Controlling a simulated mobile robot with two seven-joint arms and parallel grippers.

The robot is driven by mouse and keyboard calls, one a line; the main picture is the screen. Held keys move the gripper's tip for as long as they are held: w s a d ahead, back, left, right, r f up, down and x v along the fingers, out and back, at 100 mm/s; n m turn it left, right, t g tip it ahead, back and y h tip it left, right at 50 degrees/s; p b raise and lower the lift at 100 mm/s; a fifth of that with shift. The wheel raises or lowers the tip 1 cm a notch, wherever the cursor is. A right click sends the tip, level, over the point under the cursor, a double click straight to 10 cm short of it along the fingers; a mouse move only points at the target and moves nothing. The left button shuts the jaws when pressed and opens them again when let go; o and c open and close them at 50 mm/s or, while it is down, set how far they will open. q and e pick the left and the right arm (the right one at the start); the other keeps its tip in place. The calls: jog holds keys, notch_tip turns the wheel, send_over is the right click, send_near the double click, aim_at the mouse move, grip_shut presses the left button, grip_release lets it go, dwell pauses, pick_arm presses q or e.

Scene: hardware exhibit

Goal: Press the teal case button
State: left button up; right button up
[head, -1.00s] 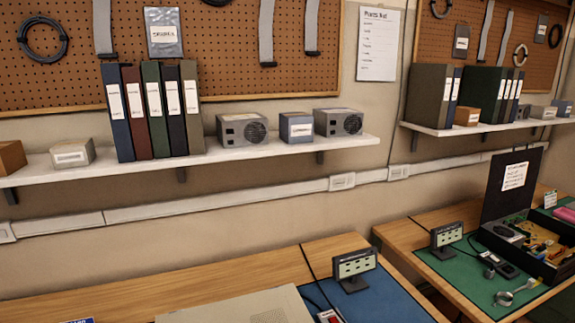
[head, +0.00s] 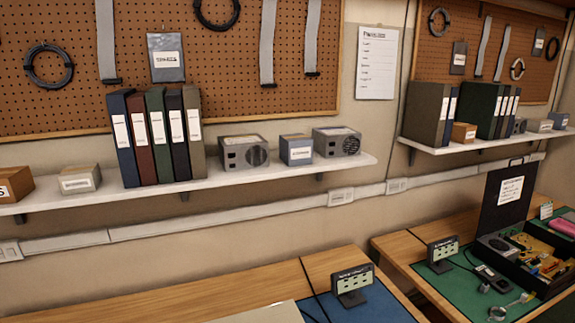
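I cannot pick out a teal case or its button in the head view. A beige flat-topped case (head: 262,314) shows only its top corner at the bottom edge, on the left wooden table (head: 180,306). Its front is out of view. An open black case (head: 505,200) with tools and parts inside stands on the right table's green mat (head: 462,290). Neither of my grippers is in view.
A small display on a stand (head: 352,284) stands on the left table's blue mat (head: 385,305). Another display (head: 442,253) stands on the green mat. A wall shelf (head: 225,178) holds binders and boxes. A gap separates the tables.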

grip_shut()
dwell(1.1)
